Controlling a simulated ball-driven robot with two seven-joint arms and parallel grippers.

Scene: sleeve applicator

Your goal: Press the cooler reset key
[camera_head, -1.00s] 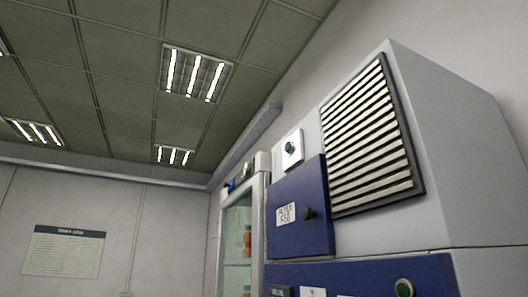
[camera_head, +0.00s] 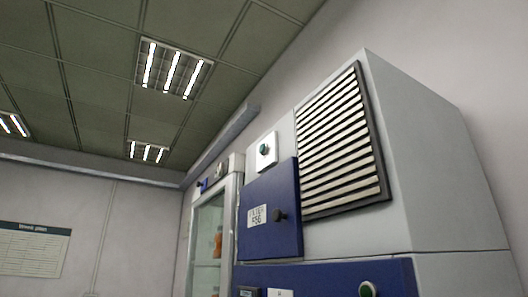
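A glass-fronted cabinet (camera_head: 207,238) that looks like a cooler stands left of a grey machine. A white plate with a green button (camera_head: 264,149) is on the grey machine, above a blue panel. Another green button (camera_head: 368,289) is on the lower blue front, at the picture's bottom edge. I cannot tell which is the cooler reset key. Neither gripper is in view.
The grey machine (camera_head: 425,160) fills the right, with a slatted grille (camera_head: 340,145). Its blue panel (camera_head: 270,210) carries a label and a dark knob (camera_head: 279,215). A wall chart (camera_head: 33,249) hangs at the left. Floor and base surroundings are out of view.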

